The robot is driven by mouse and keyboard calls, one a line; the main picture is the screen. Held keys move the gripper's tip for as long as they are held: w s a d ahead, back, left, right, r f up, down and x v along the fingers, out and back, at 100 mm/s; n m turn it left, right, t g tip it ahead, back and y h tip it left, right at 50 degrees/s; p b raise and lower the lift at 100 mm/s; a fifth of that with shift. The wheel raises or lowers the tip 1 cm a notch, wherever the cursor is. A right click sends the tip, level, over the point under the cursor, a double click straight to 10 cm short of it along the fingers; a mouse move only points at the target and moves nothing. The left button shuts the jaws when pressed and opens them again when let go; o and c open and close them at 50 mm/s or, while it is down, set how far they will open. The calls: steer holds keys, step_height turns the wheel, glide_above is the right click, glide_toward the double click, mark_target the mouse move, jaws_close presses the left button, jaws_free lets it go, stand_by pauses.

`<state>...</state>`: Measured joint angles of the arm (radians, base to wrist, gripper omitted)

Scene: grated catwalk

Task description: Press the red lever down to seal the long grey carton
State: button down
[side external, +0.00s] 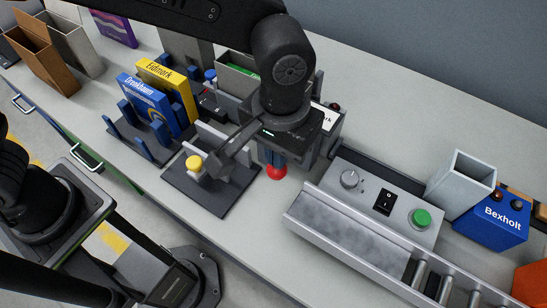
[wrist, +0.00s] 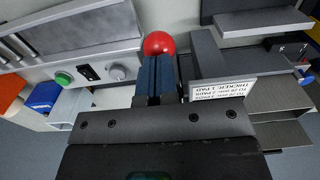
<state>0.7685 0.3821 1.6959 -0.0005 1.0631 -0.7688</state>
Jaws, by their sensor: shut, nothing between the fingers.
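The red lever's round knob (side external: 277,172) shows just below my gripper's fingertips in the side view. In the wrist view the red knob (wrist: 159,43) sits right at the ends of the blue fingers. My gripper (side external: 272,157) points down, shut and empty, its fingers (wrist: 158,78) side by side. I cannot tell whether they touch the knob. The lever's shaft is hidden behind my gripper. A grey open-topped carton with green inside (side external: 238,78) lies behind my wrist, partly covered. I cannot tell whether this is the long grey carton.
A control box with a green button (side external: 421,217) and a roller conveyor (side external: 370,245) stand to the right. An upright grey box (side external: 460,185) stands far right.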

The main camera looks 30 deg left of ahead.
steer(key=shift+f, duration=1.9)
steer(key=shift+s, duration=0.1)
step_height(320, 180, up, 13)
stand_by(1.6)
steer(key=shift+r, duration=0.1)
steer(key=w+a+r+t, duration=0.1)
steer(key=a+r, duration=0.2)
steer(key=a, duration=0.8)
steer(key=s+a+f+t, duration=0.1)
steer(key=s+a, duration=0.3)
steer(key=a, duration=0.5)
steer(key=s+a+f+t, duration=0.2)
steer(key=s+a+t, duration=0.1)
steer(key=a, duration=0.6)
steer(key=shift+s+f+t, duration=0.3)
steer(key=shift+s, duration=0.55)
